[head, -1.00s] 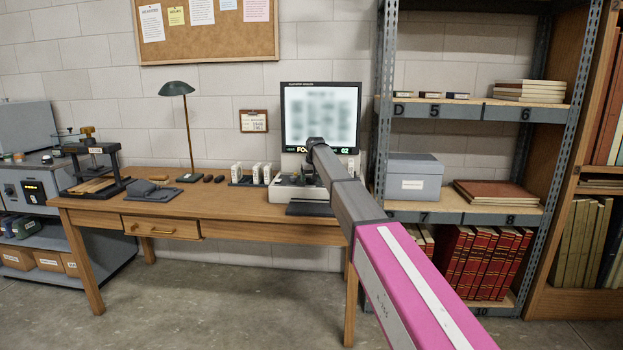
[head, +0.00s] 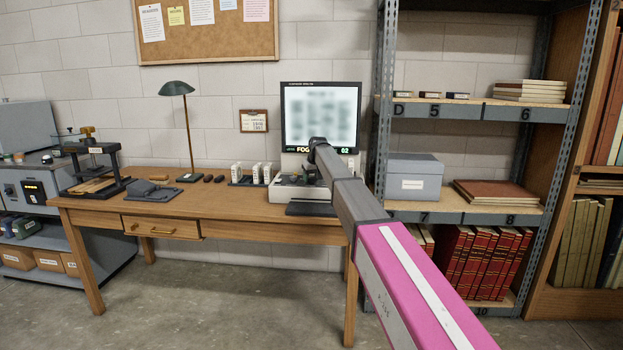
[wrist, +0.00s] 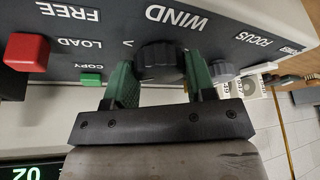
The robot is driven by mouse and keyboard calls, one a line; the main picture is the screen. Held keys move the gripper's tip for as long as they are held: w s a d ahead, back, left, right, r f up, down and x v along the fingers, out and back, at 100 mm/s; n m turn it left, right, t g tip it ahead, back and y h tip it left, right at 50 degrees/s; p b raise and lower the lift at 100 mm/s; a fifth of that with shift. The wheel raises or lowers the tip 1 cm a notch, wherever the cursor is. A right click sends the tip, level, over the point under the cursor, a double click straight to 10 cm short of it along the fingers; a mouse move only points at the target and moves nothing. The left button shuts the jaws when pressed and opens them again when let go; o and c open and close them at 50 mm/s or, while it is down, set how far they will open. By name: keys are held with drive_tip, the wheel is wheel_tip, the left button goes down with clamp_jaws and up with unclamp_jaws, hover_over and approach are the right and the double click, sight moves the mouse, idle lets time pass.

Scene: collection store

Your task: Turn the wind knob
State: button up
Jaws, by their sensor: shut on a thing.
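The wind knob (wrist: 159,62) is a dark ribbed round knob on the grey control panel, under the upside-down word WIND in the wrist view. My gripper (wrist: 160,78) is shut on it, with one green finger on each side. In the head view my arm reaches to the microfilm reader (head: 285,193) on the desk. There the arm hides the knob and most of the gripper. The reader's screen (head: 320,115) is lit and blurred, with a strip below it that ends in 02.
On the panel, a red button (wrist: 26,52) by FREE and LOAD, a green COPY button (wrist: 91,79) and a grey FOCUS knob (wrist: 221,71) flank the wind knob. White boxes (head: 257,173) and a lamp (head: 177,89) stand left on the desk. A metal shelf (head: 384,100) rises right.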

drive_tip(key=n, duration=0.2)
drive_tip(key=n+g+y, duration=0.1)
drive_tip(key=n, duration=0.2)
drive_tip(key=shift+w+d+y, duration=0.1)
drive_tip(key=shift+w+y, duration=0.05)
drive_tip(key=shift+y, duration=0.15)
drive_tip(key=shift+n+g+y, duration=0.3)
drive_tip(key=shift+n+g, duration=0.7)
drive_tip(key=shift+n, duration=1.4)
drive_tip(key=o, duration=0.9)
drive_tip(key=v, duration=1)
drive_tip(key=shift+w+d+r, duration=0.1)
drive_tip(key=shift+d+r, duration=0.05)
drive_tip(key=shift+r, duration=0.25)
